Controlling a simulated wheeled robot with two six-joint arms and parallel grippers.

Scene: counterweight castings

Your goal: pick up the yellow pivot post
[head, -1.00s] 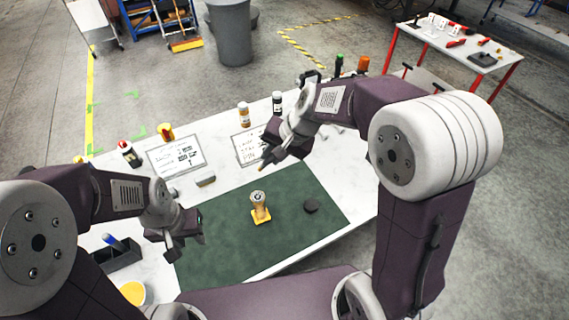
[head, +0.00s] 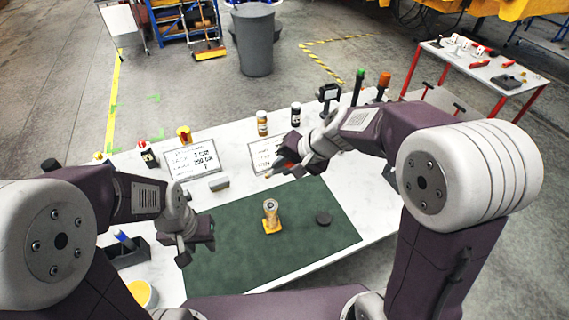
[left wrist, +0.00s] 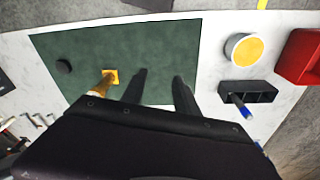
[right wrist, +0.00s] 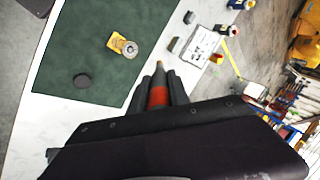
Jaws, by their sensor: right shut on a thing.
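The yellow pivot post (head: 271,217) stands upright on the green mat (head: 230,265). It has a flat yellow foot, a tan shaft and a round grey top. It also shows in the left wrist view (left wrist: 106,80) and the right wrist view (right wrist: 124,46). My left gripper (head: 196,252) is over the mat's left edge, left of the post. Its fingers are apart and empty in the left wrist view (left wrist: 160,82). My right gripper (head: 280,170) is beyond the mat's far edge, shut on a red and dark pen-like thing (right wrist: 158,97), apart from the post.
A dark round disc (head: 323,218) lies right of the post. A grey block (head: 219,184), printed cards (head: 192,160) and small bottles (head: 262,123) are along the far side. A black holder (left wrist: 262,91) and yellow-filled cup (left wrist: 244,49) are at left. The mat is otherwise clear.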

